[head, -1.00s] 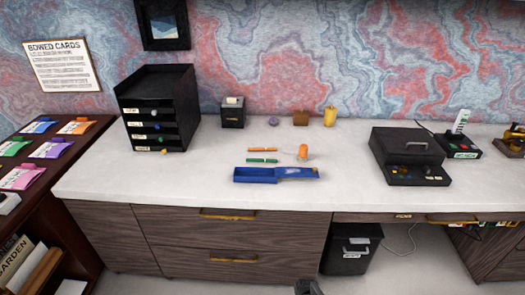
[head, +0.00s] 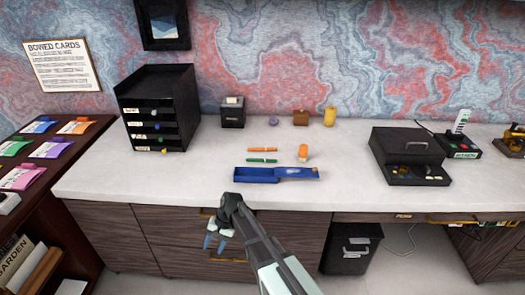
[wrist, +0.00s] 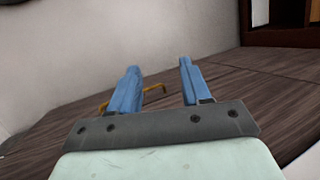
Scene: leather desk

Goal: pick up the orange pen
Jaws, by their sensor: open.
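The orange pen (head: 262,149) lies flat on the white desk top, just behind a green pen (head: 262,160). Both are behind a blue open box (head: 257,177). My gripper (head: 214,243) is open and empty, pointing down in front of the drawers, below the desk's front edge. In the wrist view its two blue fingers (wrist: 158,90) are apart with nothing between them. The pen is not in the wrist view.
A black drawer unit (head: 158,105) stands at the left and a black case (head: 410,155) at the right. Small items, including a yellow cylinder (head: 330,116), stand at the back. The desk's front edge lies between my gripper and the pens.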

